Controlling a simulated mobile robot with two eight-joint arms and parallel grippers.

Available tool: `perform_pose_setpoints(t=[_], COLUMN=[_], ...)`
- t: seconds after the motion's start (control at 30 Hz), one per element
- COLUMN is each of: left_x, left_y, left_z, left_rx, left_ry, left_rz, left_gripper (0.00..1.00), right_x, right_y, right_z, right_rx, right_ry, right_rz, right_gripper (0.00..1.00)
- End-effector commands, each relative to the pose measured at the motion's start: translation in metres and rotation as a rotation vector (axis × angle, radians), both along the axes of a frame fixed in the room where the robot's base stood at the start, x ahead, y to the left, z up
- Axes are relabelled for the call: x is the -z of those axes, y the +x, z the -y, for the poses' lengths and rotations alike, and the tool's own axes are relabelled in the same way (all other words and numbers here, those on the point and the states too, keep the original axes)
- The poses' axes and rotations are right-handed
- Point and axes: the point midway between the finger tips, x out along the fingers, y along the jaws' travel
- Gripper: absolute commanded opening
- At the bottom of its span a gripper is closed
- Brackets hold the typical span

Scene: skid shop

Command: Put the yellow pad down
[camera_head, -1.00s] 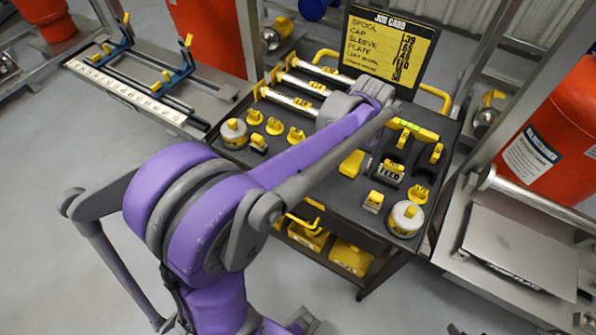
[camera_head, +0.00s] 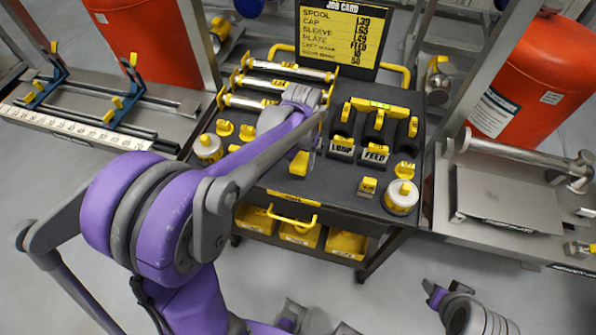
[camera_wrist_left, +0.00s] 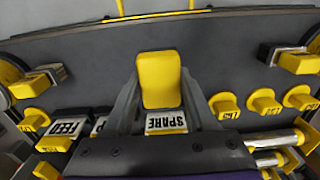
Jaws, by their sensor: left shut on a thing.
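The yellow pad (camera_wrist_left: 160,78) is between the two grey fingers of my left gripper (camera_wrist_left: 158,95) in the left wrist view. In the head view the pad (camera_head: 299,164) shows below my left wrist, over the dark top of the cart (camera_head: 330,203). The left gripper is shut on it. I cannot tell whether the pad touches the cart top. A block labelled SPARE (camera_wrist_left: 166,122) shows just beside the pad between the fingers. Part of my right arm shows at the lower right of the head view; its gripper (camera_head: 437,293) is too small to read.
LOOP (camera_head: 343,146) and FEED (camera_head: 374,153) blocks stand right of the pad. A round white-and-yellow can (camera_head: 401,197) sits at the front right corner. Silver rollers (camera_head: 259,83) lie at the back left. The job card board (camera_head: 343,38) stands at the back.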

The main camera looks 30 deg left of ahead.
Motion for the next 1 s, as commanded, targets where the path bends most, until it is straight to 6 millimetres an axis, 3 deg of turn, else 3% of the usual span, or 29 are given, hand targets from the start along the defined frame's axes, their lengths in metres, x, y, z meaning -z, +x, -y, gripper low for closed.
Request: perform_pose_setpoints(t=[0.4,0.8,0.83,1.0], left_x=[0.049,0.055,0.055,0.054], left_y=[0.0,0.0,0.0,0.0], left_z=[0.0,0.0,0.0,0.0], left_rx=[0.0,0.0,0.0,0.0], left_ry=[0.0,0.0,0.0,0.0], left_rz=[0.0,-0.001,-0.001,0.0], left_gripper=[0.0,0.0,0.58,0.87], right_x=[0.005,0.009,0.009,0.008], right_y=[-0.001,-0.002,-0.002,-0.002], right_z=[0.0,0.0,0.0,0.0], right_rx=[0.0,0.0,0.0,0.0], right_ry=[0.0,0.0,0.0,0.0], right_rz=[-0.003,-0.005,-0.005,-0.004], right_gripper=[0.5,0.5,0.5,0.5])
